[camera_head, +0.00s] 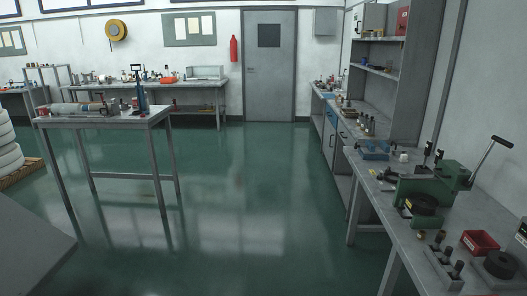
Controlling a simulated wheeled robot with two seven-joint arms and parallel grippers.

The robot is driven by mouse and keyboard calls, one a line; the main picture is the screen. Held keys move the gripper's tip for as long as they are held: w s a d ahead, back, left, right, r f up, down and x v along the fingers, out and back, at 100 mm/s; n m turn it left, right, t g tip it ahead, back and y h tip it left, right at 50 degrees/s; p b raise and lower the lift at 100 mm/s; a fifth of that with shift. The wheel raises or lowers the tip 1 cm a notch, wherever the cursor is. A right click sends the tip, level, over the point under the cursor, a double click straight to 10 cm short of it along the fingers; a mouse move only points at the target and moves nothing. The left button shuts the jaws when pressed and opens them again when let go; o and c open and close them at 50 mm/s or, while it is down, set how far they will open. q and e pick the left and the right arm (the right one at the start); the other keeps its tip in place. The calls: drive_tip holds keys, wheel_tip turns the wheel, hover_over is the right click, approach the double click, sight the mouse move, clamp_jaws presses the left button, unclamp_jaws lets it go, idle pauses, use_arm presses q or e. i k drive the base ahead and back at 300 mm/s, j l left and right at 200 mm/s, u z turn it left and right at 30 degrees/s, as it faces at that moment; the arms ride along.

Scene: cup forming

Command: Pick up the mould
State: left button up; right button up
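I cannot tell for certain which object is the mould. A green hand press (432,186) with a long lever stands on the right workbench. A dark round block (499,265) lies at the near right end of that bench, by the picture's edge. Small dark cylindrical pieces (446,262) stand in a grey holder to its left. Neither of my grippers shows in this view.
The right workbench (385,225) also bears a red bin (479,242) and a blue tray (374,150). A grey table (105,117) with tools stands at the left. White stacked rolls (8,150) sit at the left edge. The green floor (240,200) between is clear.

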sight(370, 131)
drive_tip(key=i, duration=3.8)
drive_tip(key=i+j+z, duration=0.15)
drive_tip(key=i+z, duration=0.3)
drive_tip(key=i+j+z, duration=0.45)
drive_tip(key=i, duration=0.2)
drive_tip(key=i+j+z, duration=0.9)
drive_tip(key=j, duration=0.15)
drive_tip(key=k+j+z, duration=0.15)
drive_tip(key=j+z, duration=0.2)
drive_tip(key=k+j+z, duration=0.3)
drive_tip(key=j, duration=0.2)
drive_tip(key=k+j+z, duration=0.15)
drive_tip(key=j+z, duration=0.2)
